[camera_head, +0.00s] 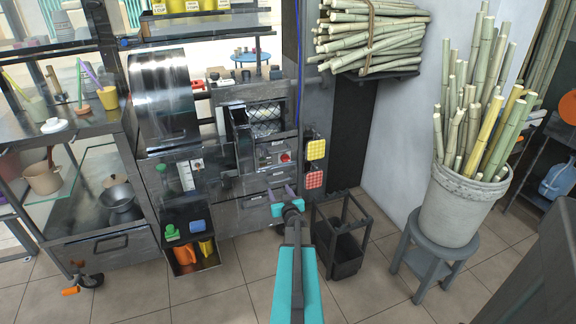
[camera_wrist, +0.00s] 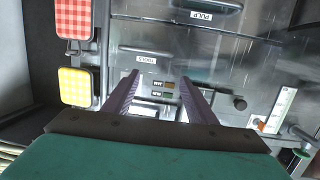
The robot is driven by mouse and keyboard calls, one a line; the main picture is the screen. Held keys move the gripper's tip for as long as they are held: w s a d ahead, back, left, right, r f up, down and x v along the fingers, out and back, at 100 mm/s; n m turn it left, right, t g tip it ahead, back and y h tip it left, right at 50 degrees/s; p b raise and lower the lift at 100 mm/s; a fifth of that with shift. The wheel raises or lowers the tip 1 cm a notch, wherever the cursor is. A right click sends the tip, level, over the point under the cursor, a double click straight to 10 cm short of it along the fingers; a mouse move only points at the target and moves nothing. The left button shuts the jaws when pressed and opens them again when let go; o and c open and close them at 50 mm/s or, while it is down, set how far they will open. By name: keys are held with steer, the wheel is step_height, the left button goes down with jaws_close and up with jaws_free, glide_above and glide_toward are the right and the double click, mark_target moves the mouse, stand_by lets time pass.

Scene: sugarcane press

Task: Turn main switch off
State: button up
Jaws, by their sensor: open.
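My gripper (camera_head: 282,194) is open and empty in front of the steel press, below its control panel (camera_head: 270,157). The panel carries a red knob (camera_head: 286,157). A white plate with a dark switch (camera_head: 197,166) is on the press front further left. No readable label tells me which of these is the main switch. No contact between my gripper and a control is visible.
Yellow and red checked pads (camera_head: 316,150) hang right of the panel. A cane bucket (camera_head: 462,205) on a stool is at right.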

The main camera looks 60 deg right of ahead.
steer(key=t+b, duration=0.1)
steer(key=t, duration=0.1)
glide_toward(287, 160)
steer(key=s+a+f, duration=0.1)
steer(key=s+a, duration=0.2)
steer(key=shift+s+r+n+t, duration=0.25)
steer(key=shift+s+n+t, duration=0.05)
steer(key=shift+s+n, duration=0.2)
steer(key=shift+d, duration=0.1)
steer(key=shift+x, duration=6.85)
steer(key=shift+c, duration=0.6)
steer(key=c, duration=1)
